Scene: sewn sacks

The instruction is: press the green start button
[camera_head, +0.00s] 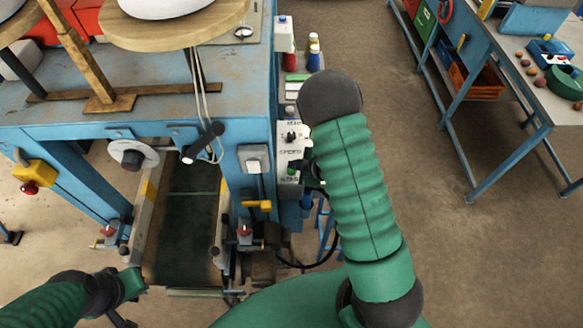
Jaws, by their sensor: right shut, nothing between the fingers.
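A pale control panel (289,150) is fixed to the front right corner of the blue machine. The green button (292,171) is low on it, small in the view and close to my right gripper. My right gripper (308,171) is a dark shape just right of the panel, shut and empty, largely hidden behind my green-sleeved right arm. I cannot tell whether it touches the button. My left arm comes in at the bottom left. A dark part at its end (121,319) may be the left gripper, too unclear to judge.
A dark conveyor belt (187,235) runs out of the blue machine (130,95). Yellow-handled fittings (258,205) and a grey switch box (254,159) stand near the panel. Bottles (313,52) stand behind it. A workbench (540,85) is at the right, with bare floor between.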

